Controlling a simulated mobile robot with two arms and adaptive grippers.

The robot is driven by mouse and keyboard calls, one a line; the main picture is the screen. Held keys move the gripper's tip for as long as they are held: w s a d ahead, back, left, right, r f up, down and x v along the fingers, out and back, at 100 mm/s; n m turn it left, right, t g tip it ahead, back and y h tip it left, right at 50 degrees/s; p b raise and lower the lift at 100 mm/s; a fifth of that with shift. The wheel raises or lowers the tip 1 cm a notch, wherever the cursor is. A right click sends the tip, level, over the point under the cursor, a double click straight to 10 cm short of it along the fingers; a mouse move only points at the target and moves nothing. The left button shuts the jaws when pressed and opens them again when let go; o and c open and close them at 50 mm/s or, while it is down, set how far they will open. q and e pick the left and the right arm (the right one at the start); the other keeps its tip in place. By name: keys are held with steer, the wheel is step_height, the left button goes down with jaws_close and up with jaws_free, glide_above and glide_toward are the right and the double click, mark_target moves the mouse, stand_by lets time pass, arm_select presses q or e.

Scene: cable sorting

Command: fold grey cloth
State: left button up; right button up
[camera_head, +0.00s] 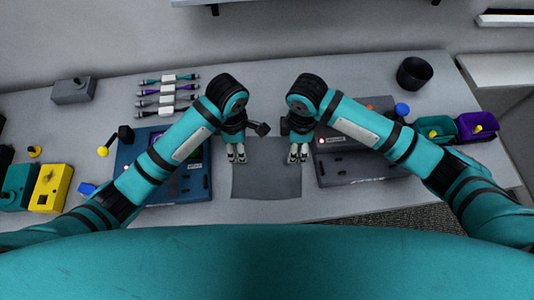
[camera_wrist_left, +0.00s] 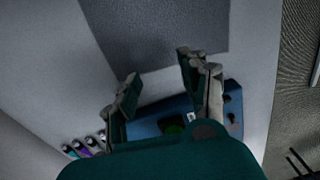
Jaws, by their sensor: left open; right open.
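The grey cloth (camera_head: 267,175) lies flat on the table between two devices, a roughly rectangular piece. It also shows at the top of the left wrist view (camera_wrist_left: 160,28). My left gripper (camera_head: 237,157) is open at the cloth's left edge, near its far corner; in the left wrist view its two fingers (camera_wrist_left: 156,78) are apart with nothing between them. My right gripper (camera_head: 298,157) is open at the cloth's right edge, near the far right corner. I cannot tell whether the fingertips touch the cloth.
A blue device (camera_head: 197,184) stands left of the cloth, a dark grey device (camera_head: 345,170) right. Several cables (camera_head: 168,90) lie at the back left. A black cup (camera_head: 413,73) stands at the back right. Yellow (camera_head: 50,188) and purple (camera_head: 477,126) boxes stand at the sides.

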mark_target(240, 167)
arm_select(q)
steer(key=f, duration=0.1)
steer(key=s+f, duration=0.1)
steer(key=f, duration=0.1)
steer(key=shift+s+f, duration=0.25)
steer(key=shift+s, duration=0.15)
arm_select(e)
steer(key=f, duration=0.1)
steer(key=s+f, duration=0.1)
steer(key=f, duration=0.1)
steer(key=shift+s+f, duration=0.25)
steer(key=shift+s, duration=0.1)
arm_select(q)
steer(key=f, duration=0.1)
steer(key=w+f, duration=0.1)
steer(key=f, duration=0.1)
steer(key=shift+f, duration=0.15)
arm_select(e)
steer(key=f, duration=0.1)
steer(key=w+f, duration=0.1)
steer(key=f, duration=0.1)
steer(key=shift+f, duration=0.1)
arm_select(q)
steer(key=shift+s, duration=0.3)
arm_select(e)
steer(key=shift+s, duration=0.3)
arm_select(q)
steer(key=shift+f, duration=0.1)
arm_select(e)
steer(key=shift+f, duration=0.1)
